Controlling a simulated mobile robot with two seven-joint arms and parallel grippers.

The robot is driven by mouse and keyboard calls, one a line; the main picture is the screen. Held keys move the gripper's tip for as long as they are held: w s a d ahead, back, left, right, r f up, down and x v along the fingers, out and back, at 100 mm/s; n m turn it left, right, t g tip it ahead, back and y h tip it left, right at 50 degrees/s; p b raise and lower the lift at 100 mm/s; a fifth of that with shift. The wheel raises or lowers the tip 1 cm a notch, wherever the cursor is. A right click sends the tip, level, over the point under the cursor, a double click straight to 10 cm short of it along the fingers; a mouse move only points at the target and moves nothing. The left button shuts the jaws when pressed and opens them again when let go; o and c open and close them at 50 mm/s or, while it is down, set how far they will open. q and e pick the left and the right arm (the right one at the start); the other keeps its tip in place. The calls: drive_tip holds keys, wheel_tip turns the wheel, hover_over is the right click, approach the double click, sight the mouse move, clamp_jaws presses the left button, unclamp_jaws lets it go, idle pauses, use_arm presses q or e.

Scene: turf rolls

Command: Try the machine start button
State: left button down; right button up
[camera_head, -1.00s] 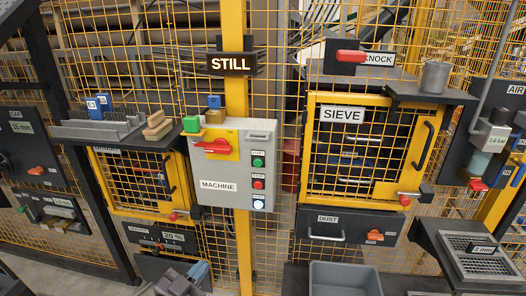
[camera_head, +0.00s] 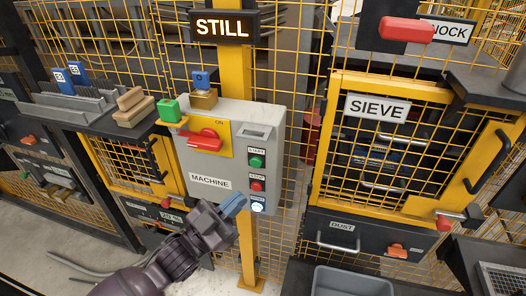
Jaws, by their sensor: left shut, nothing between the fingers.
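The grey machine panel (camera_head: 230,120) hangs on the yellow post, labelled MACHINE. On its right side are three buttons in a column: the green start button (camera_head: 257,162) at the top, a red button (camera_head: 257,186) below it, and a whitish lit button (camera_head: 257,208) at the bottom. A red rotary handle (camera_head: 203,140) sits on a yellow plate with ON at its upper right. My left gripper (camera_head: 234,204) is shut and empty. Its bluish tips are in front of the panel's lower edge, left of the lit button and below the start button. I cannot tell whether they touch the panel.
A green block (camera_head: 168,110) and a brass block with a blue tag (camera_head: 203,98) sit by the panel's top left. The sieve cage (camera_head: 395,150) with its yellow frame stands to the right. A grey bin (camera_head: 350,281) is low in front. A STILL sign (camera_head: 222,27) is above.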

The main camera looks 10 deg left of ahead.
sight(256, 162)
use_arm(q)
drive_tip(key=w+b, duration=0.2)
drive_tip(key=w, duration=0.5)
drive_tip(key=shift+w+r, duration=0.3)
drive_tip(key=shift+w, duration=0.1)
use_arm(e)
drive_tip(key=shift+g, duration=0.3)
drive_tip(key=s+f, duration=0.2)
drive_tip(key=f, duration=0.1)
drive_tip(key=shift+s+f, duration=0.25)
drive_tip(key=shift+f, duration=0.05)
use_arm(q)
drive_tip(key=shift+d, duration=0.1)
use_arm(e)
drive_tip(key=shift+w, duration=0.2)
drive_tip(key=shift+w+r, duration=0.2)
drive_tip(key=shift+w, duration=0.1)
drive_tip(key=shift+s, duration=0.25)
drive_tip(key=shift+s+f, duration=0.15)
drive_tip(key=shift+s, duration=0.05)
